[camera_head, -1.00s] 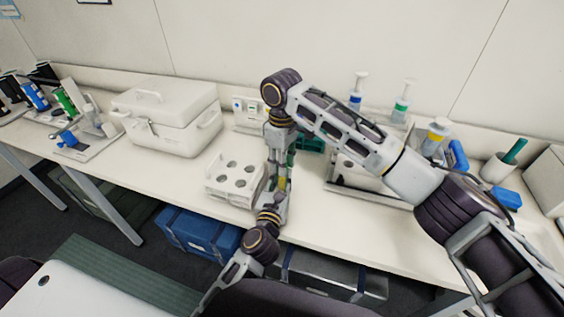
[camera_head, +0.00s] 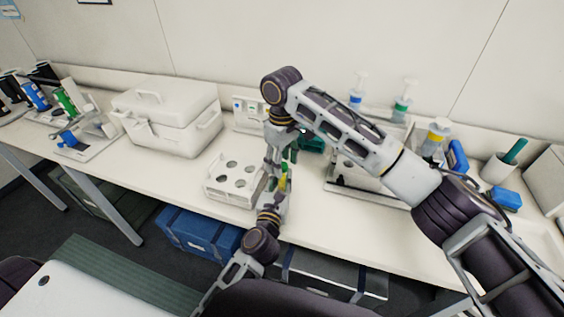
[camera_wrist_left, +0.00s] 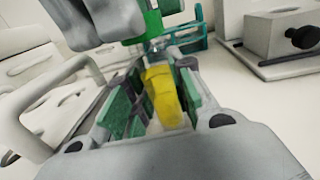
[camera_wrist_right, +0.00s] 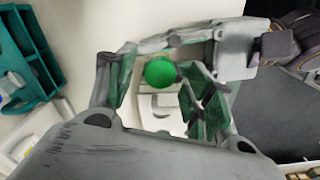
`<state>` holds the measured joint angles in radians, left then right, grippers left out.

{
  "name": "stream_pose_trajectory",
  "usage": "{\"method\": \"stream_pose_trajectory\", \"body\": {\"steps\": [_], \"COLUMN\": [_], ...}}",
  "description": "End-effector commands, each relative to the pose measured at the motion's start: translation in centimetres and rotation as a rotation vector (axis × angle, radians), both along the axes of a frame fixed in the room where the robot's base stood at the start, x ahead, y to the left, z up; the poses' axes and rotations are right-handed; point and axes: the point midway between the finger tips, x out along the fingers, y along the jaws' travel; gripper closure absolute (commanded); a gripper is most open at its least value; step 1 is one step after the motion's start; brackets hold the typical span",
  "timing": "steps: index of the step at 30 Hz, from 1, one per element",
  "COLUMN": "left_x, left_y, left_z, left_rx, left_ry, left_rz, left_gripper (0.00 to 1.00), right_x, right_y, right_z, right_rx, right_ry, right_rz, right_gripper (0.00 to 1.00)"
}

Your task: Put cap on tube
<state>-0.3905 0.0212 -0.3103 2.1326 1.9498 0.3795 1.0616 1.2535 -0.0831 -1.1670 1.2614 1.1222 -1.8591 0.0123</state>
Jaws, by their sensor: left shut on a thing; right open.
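My left gripper (camera_wrist_left: 150,105) is shut on a tube with yellow contents (camera_wrist_left: 162,97), which stands roughly upright between its green pads; the tube also shows in the head view (camera_head: 283,182). My right gripper (camera_wrist_right: 160,85) is open above it, with its fingers pointing down. A round green cap (camera_wrist_right: 160,72) lies between the right fingers, with a gap to the pads at right. I cannot tell whether the cap is seated on the tube, because the right gripper hides the tube's top in the head view.
A white rack with round holes (camera_head: 234,178) stands just left of the grippers, beside a closed white box (camera_head: 168,118). A teal rack (camera_wrist_right: 28,55) is behind the grippers. A grey device (camera_head: 352,172) stands to the right. The bench front edge is close.

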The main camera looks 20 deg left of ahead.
Motion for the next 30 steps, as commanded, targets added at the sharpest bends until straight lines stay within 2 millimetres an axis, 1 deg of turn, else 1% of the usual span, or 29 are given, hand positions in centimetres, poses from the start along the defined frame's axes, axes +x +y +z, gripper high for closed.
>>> {"method": "stream_pose_trajectory", "body": {"steps": [8,21,27,30], "left_x": [0.0,0.0,0.0,0.0], "left_y": [0.0,0.0,0.0,0.0], "left_z": [0.0,0.0,0.0,0.0], "left_rx": [0.000,0.000,0.000,0.000], "left_ry": [0.000,0.000,0.000,0.000], "left_rz": [0.000,0.000,0.000,0.000], "left_gripper": [1.00,1.00,1.00,1.00], "right_x": [0.0,0.0,0.0,0.0], "right_y": [0.0,0.1,0.1,0.0], "right_z": [2.8,9.2,10.9,11.3], "right_rx": [0.002,0.002,0.001,0.000], "right_ry": [-0.002,-0.002,0.000,0.000], "right_rz": [0.000,0.000,0.000,0.000], "right_gripper": [0.47,0.47,0.47,0.47]}}
